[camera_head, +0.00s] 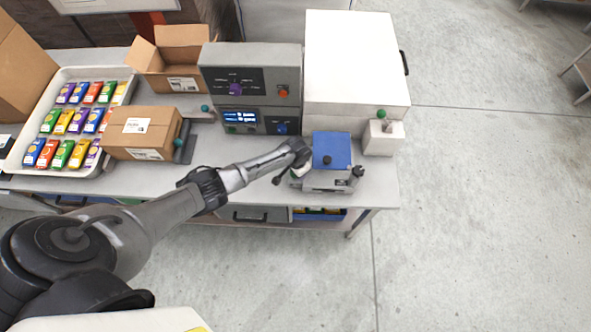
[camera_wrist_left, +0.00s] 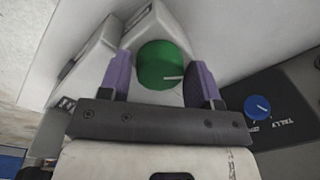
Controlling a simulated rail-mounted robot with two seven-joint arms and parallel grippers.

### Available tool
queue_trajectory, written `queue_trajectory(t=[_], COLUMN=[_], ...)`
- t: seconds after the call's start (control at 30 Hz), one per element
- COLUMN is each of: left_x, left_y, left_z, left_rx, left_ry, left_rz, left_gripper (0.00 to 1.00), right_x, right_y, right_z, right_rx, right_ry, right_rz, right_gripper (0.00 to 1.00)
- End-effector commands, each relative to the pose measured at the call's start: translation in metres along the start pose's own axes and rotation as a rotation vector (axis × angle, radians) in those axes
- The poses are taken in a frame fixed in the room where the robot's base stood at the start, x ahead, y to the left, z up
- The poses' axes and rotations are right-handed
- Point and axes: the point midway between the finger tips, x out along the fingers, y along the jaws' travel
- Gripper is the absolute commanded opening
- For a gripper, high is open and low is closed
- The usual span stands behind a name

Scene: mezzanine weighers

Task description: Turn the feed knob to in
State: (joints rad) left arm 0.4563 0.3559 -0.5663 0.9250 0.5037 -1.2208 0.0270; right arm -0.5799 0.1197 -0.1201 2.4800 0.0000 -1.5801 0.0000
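In the left wrist view, a round green knob (camera_wrist_left: 157,64) with a white pointer line sits on a white housing (camera_wrist_left: 160,22). My left gripper (camera_wrist_left: 164,75) has its two purple fingers on either side of the knob, with narrow gaps visible, so it looks open around it. A blue knob (camera_wrist_left: 257,107) on a dark plate marked TALLY is to the right. In the head view, my left arm reaches to the front of the bench, and its fingertips are hidden. A green knob (camera_head: 381,114) tops a small white box there. I cannot read any feed label. My right gripper is out of view.
A blue-topped grey device (camera_head: 331,150) stands beside my wrist. Behind are a grey control box (camera_head: 252,90) and a large white cabinet (camera_head: 358,60). Cartons (camera_head: 143,133) and a white tray (camera_head: 118,97) of colourful packets fill the left.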

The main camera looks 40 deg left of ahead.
Motion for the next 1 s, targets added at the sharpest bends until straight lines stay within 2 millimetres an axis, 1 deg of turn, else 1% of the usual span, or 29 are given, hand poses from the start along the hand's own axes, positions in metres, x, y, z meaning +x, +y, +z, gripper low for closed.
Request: queue_trajectory(t=[0.03,0.17,0.4,0.53,0.67,1.0], left_x=[0.0,0.001,0.0,-0.007,-0.024,-0.087], left_y=[0.0,0.0,0.0,0.0,-0.001,0.0], left_z=[0.0,0.0,0.001,0.0,0.0,0.001], left_rx=[0.0,0.0,0.0,0.0,0.001,0.002], left_ry=[0.0,0.0,0.0,0.001,0.003,0.003], left_rz=[0.0,0.0,-0.001,0.0,-0.001,-0.001], left_gripper=[0.63,0.75,0.75,0.75,0.75,0.75], right_x=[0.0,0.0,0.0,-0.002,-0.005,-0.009], right_y=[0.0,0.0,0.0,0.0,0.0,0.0], right_z=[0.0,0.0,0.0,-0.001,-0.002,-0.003], right_rx=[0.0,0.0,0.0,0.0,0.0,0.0], right_ry=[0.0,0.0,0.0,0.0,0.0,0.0], right_rz=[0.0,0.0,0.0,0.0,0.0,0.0], right_gripper=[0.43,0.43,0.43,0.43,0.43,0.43])
